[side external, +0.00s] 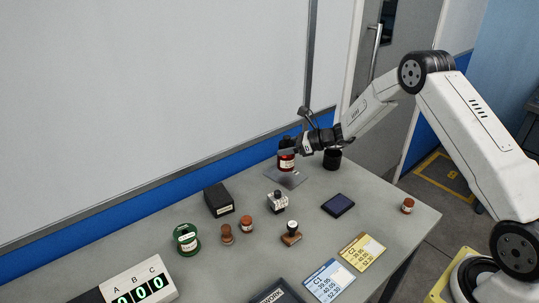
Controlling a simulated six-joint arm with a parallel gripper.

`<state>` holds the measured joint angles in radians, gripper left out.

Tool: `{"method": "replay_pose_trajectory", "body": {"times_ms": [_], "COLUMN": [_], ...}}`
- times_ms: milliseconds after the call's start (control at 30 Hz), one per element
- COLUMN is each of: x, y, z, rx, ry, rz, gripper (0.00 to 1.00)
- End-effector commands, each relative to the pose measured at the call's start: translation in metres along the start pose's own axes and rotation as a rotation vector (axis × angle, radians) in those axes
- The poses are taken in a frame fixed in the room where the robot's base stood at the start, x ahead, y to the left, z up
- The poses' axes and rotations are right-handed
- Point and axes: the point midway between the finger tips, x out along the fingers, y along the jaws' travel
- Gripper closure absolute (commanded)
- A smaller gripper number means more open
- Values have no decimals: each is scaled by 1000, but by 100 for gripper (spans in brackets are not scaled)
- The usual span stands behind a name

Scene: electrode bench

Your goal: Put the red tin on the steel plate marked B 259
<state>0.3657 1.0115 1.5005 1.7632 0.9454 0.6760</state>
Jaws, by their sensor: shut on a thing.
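My gripper (288,147) is at the back of the bench, shut on the red tin (287,166). The tin is upright, dark red with a pale label, and its top is hidden by the gripper. It is over the grey steel plate (290,182), which lies flat near the wall. I cannot tell whether the tin's base touches the plate or is slightly above it. The plate's marking is too small to read.
A black cylinder (332,159) stands close right of the plate.

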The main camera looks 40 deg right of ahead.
Motion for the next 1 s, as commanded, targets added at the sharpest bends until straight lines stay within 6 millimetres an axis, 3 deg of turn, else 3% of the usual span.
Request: {"method": "replay_pose_trajectory", "body": {"times_ms": [233, 733, 767, 800, 867, 1000], "x": [10, 12, 12, 12, 12, 12], "y": [0, 0, 0, 0, 0, 0], "z": [-24, -30, -30, -30, -30, -30], "rx": [1, 0, 1, 1, 1, 1], "ry": [0, 0, 1, 1, 1, 1], "rz": [1, 0, 0, 0, 0, 0], "gripper": [100, 100, 27, 14, 0, 0]}}
